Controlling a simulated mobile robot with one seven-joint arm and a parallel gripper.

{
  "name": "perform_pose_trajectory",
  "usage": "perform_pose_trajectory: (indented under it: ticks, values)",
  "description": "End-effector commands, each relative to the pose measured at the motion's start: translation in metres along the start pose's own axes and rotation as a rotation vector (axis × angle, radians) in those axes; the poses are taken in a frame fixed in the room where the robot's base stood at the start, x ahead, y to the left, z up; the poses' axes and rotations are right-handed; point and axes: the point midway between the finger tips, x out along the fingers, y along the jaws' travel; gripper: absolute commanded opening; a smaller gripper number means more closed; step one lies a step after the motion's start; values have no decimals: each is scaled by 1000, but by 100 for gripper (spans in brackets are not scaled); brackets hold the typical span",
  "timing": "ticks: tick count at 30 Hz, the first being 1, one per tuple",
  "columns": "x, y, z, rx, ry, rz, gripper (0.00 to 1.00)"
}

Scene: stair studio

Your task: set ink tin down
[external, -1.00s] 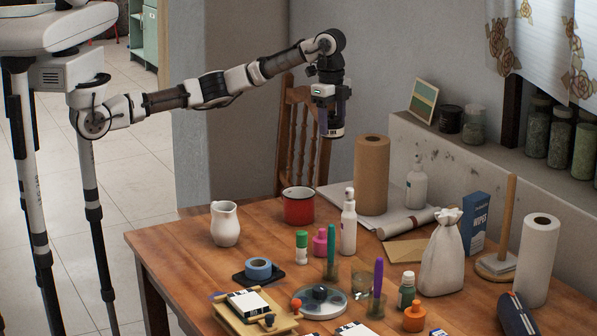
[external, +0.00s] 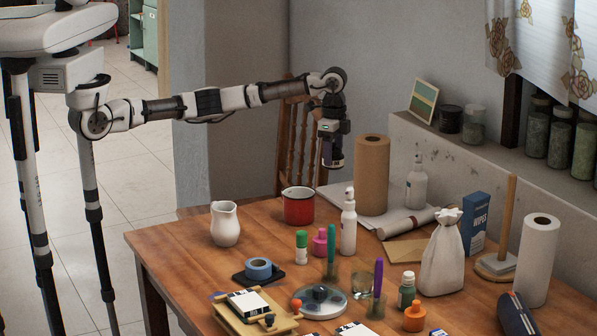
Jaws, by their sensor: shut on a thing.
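My gripper (external: 332,150) points down above the far part of the wooden table. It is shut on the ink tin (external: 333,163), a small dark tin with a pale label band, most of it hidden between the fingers. The tin hangs upright in the air, apart from the tabletop (external: 262,222). In the picture it shows just above and right of the red mug and left of the brown paper roll.
A red mug (external: 298,207), a brown paper roll (external: 371,175) and a white spray bottle (external: 348,225) stand near the gripper. A white jug (external: 225,224) is at left. Blue tape (external: 258,268) and several bottles crowd the front. Bare wood lies between jug and mug.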

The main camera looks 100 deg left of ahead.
Motion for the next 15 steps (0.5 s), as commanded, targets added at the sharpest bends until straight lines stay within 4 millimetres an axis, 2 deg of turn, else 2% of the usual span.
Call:
perform_pose_trajectory:
  ticks: [3,11,15]
  values:
    - [17,0,0,0,1,-1,22]
    - [36,0,0,0,1,-1,22]
    - [57,0,0,0,-1,0,22]
